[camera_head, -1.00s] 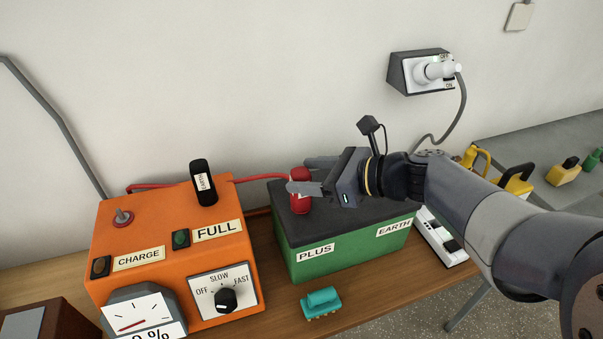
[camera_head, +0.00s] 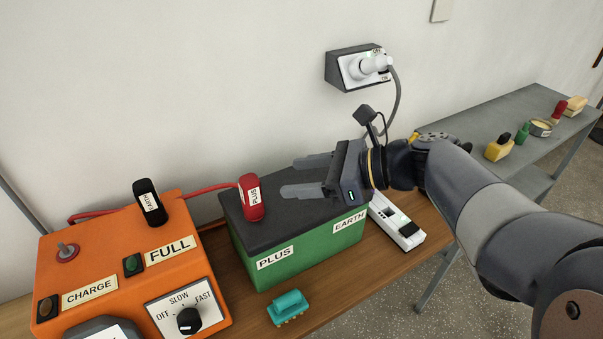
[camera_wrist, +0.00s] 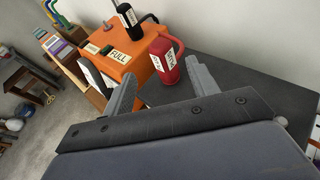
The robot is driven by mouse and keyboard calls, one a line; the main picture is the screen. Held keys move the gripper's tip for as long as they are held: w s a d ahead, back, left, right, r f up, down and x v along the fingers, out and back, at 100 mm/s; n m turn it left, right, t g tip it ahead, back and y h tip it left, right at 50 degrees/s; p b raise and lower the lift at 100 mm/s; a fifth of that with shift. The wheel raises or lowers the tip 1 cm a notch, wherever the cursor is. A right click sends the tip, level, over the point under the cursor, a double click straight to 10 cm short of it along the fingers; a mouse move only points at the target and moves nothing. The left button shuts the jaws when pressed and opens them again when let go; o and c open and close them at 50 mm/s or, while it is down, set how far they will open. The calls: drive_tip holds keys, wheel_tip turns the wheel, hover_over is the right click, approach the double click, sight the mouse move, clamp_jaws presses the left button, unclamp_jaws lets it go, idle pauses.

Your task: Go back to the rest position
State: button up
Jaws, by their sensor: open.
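My gripper (camera_head: 308,176) is open and empty. It is above the dark top of the green battery (camera_head: 300,245), to the right of the red PLUS clamp (camera_head: 250,198). The clamp stands upright on the battery's PLUS side, apart from my fingers. In the wrist view, the red clamp (camera_wrist: 165,60) shows beyond and between the two open fingers (camera_wrist: 160,85).
The orange charger (camera_head: 110,255) stands at the left with a black EARTH clamp (camera_head: 149,203) on it. A teal object (camera_head: 288,307) lies in front of the battery. A white device (camera_head: 398,224) sits right of it. A wall socket (camera_head: 358,70) is behind. A grey bench (camera_head: 480,130) stands at the right.

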sight(249, 178)
drive_tip(key=x, duration=1.1)
drive_tip(key=shift+d+r+p, duration=0.15)
drive_tip(key=shift+r+p, duration=0.2)
drive_tip(key=shift+f, duration=0.2)
